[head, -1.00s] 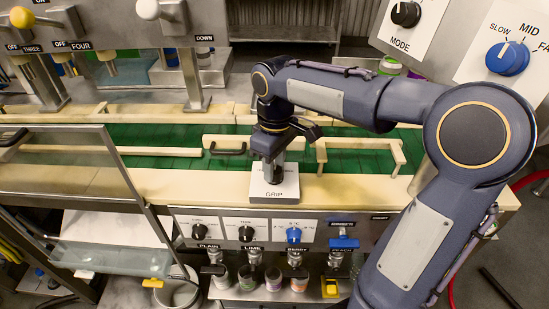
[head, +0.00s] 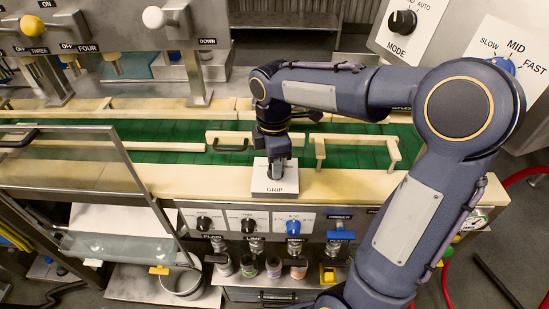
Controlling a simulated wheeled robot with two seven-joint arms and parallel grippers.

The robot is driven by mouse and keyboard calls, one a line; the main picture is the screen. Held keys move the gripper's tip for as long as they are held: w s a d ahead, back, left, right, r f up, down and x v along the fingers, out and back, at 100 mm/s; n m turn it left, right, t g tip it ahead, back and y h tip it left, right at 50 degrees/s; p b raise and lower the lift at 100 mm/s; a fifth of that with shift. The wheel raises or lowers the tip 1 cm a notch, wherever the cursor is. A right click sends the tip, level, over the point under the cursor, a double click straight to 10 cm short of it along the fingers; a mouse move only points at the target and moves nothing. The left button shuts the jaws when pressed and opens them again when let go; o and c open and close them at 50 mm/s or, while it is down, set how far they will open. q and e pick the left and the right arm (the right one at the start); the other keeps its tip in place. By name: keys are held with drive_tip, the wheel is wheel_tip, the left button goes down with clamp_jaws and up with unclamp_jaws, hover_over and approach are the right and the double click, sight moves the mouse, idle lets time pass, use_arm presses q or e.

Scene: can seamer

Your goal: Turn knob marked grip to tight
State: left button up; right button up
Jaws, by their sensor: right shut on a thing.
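The white block marked GRIP (head: 275,188) sits on the pale ledge in front of the green conveyor. Its label faces me. My right gripper (head: 275,172) points down over the top of the block and is shut on the dark grip knob there. The knob is mostly hidden by the fingers, and its pointer and any tight mark cannot be read. My left gripper is not in view.
A mode knob (head: 402,22) and a blue speed knob (head: 503,65) are on panels at upper right. A small-knob panel (head: 250,222) lies below the ledge. A glass guard (head: 95,180) stands at left. A pale rail (head: 357,140) stands right of the block.

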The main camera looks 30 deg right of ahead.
drive_tip(key=shift+n, duration=0.5)
drive_tip(key=o, duration=1)
drive_tip(key=r, duration=0.8)
drive_tip(key=shift+w, duration=0.2)
drive_tip(key=shift+s, duration=0.1)
drive_tip(key=shift+s+m, duration=0.4)
drive_tip(key=s+a+f+m+t+y, duration=0.1)
drive_tip(key=s+f+m+t, duration=0.1)
drive_tip(key=s+m, duration=0.3)
drive_tip(key=s+a+f+m+t+y, duration=0.1)
drive_tip(key=s+f+m+t, duration=0.1)
drive_tip(key=s+m, duration=0.4)
drive_tip(key=s+a+f+m+t+y, duration=0.1)
drive_tip(key=s+a+f+m+t, duration=0.1)
drive_tip(key=s+m, duration=0.3)
drive_tip(key=shift+s+f+m+y, duration=0.3)
